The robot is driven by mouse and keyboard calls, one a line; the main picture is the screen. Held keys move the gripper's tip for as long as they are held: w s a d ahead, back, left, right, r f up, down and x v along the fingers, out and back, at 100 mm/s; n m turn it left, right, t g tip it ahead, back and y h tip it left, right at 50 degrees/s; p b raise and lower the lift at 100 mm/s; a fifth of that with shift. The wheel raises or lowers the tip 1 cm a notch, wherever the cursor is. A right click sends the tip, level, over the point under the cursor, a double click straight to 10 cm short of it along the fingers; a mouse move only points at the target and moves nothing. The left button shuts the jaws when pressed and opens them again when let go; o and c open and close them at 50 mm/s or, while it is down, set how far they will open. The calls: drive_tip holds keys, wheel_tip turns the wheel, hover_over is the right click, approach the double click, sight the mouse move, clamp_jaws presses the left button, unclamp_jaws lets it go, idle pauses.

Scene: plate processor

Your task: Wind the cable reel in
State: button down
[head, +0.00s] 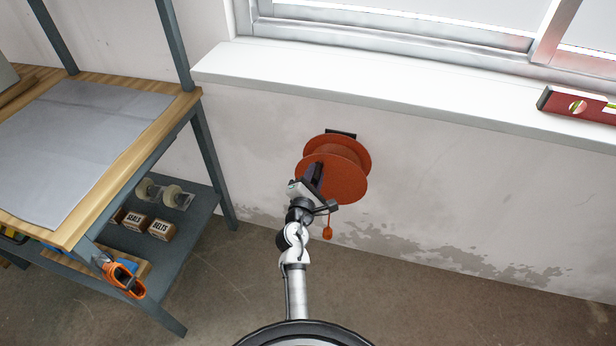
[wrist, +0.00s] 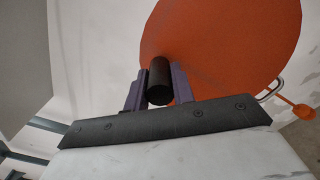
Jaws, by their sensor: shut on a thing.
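The orange cable reel (head: 345,178) is mounted on the wall below the window sill, with its round face towards me. In the wrist view the reel's disc (wrist: 225,45) fills the upper right. My gripper (head: 314,180) is at the left part of the disc. In the wrist view my gripper (wrist: 159,85) has its two purple fingers on either side of a black cylindrical handle (wrist: 159,78) and is shut on it. An orange cable end (head: 327,232) hangs below the reel. It also shows at the right in the wrist view (wrist: 302,111).
A workbench (head: 188,100) with a grey mat and a lower shelf of small boxes stands at the left. An orange-handled tool (head: 124,279) hangs at its corner. A white sill (head: 400,93) juts out above the reel, with a red level (head: 577,105) on it. The floor at right is clear.

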sight(348, 171)
drive_tip(key=d+m, duration=0.1)
drive_tip(key=m, duration=0.1)
drive_tip(key=d+r+m, duration=0.1)
drive_tip(key=shift+s+d+m, duration=0.35)
drive_tip(key=shift+s+m, duration=0.05)
drive_tip(key=d+m, duration=0.2)
drive_tip(key=shift+s+m+b, duration=0.3)
drive_tip(key=shift+m+b, duration=0.05)
drive_tip(key=shift+m, duration=0.05)
drive_tip(key=m, duration=0.1)
drive_tip(key=d, duration=0.1)
drive_tip(key=m, duration=0.1)
drive_tip(key=shift+s+d+f+m, duration=0.25)
drive_tip(key=shift+d+m, duration=0.05)
drive_tip(key=shift+d, duration=0.05)
drive_tip(key=shift+s+d+f+m+b, duration=0.15)
drive_tip(key=shift+d+f+m+b, duration=0.15)
drive_tip(key=shift+d+m, duration=0.35)
drive_tip(key=shift+s+d+f+m+b, duration=0.2)
drive_tip(key=shift+d+m+b, duration=0.1)
drive_tip(key=shift+m, duration=0.55)
drive_tip(key=c, duration=1.2)
unclamp_jaws()
drive_tip(key=shift+f, duration=0.1)
drive_tip(key=shift+f, duration=0.1)
